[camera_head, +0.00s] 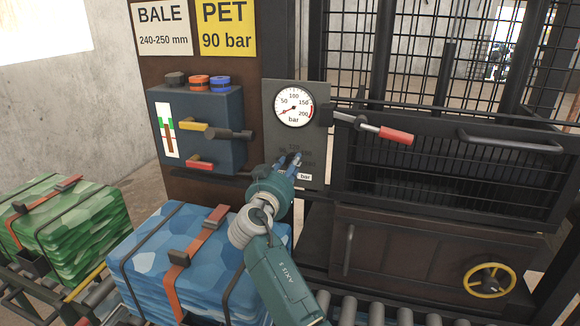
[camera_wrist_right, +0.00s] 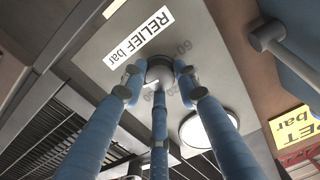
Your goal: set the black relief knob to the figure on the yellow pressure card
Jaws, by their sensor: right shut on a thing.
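The yellow pressure card (camera_head: 226,27) reads "PET 90 bar" and hangs at the top of the brown board; a corner of it shows in the right wrist view (camera_wrist_right: 290,121). The relief knob (camera_wrist_right: 160,69) sits on a grey panel (camera_head: 313,95) beneath the round pressure gauge (camera_head: 293,107). My right gripper (camera_head: 291,160) is at this panel, its blue fingers closed around the knob, also in the right wrist view (camera_wrist_right: 160,75). A "60" shows beside the knob; other figures and its pointer are hidden or unclear. The gauge needle points lower left. My left gripper is not in view.
Left of the panel, a blue valve box (camera_head: 225,130) carries several levers and coloured knobs. A red-handled lever (camera_head: 396,135) projects at the right. A blue strapped bale (camera_head: 145,250) lies below, and a yellow handwheel (camera_head: 489,281) is at lower right.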

